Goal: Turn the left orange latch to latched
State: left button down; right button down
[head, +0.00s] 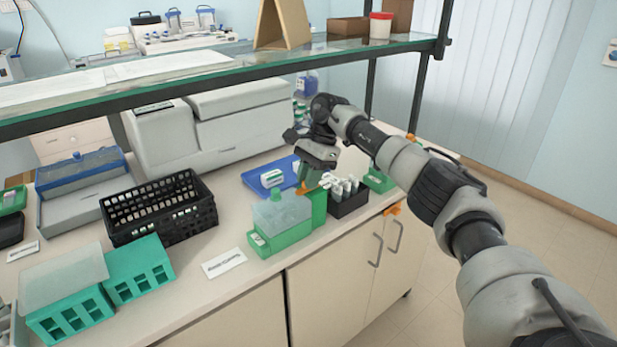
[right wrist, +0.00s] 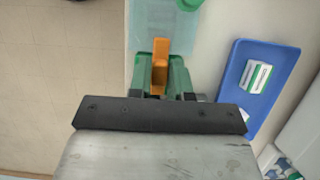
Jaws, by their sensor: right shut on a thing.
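The orange latch (head: 307,187) is at the green block (head: 318,207) beside the clear-lidded green box (head: 282,224). In the right wrist view the latch (right wrist: 159,66) points away from the gripper, up the picture, between green parts. My right gripper (head: 313,172) reaches down from above and is shut on this latch. Its fingertips are partly hidden in both views, so the exact grip is hard to see. A second orange piece (head: 393,209) shows at the counter's front edge, farther right. My left gripper is not in view.
A black rack of tubes (head: 347,203) stands close right of the green block. A blue tray (head: 257,181) lies behind, with small boxes. A black basket (head: 160,235) and green racks (head: 140,272) stand at left. A glass shelf (head: 200,80) hangs over the counter.

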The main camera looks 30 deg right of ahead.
jog(key=shift+r, duration=0.1)
jog(key=c, duration=1.1)
grip_release()
jog(key=b+v, duration=0.1)
jog(key=v, duration=0.6)
jog(key=shift+d+r, duration=0.15)
jog(key=shift+r, duration=0.05)
jog(key=shift+f, duration=0.1)
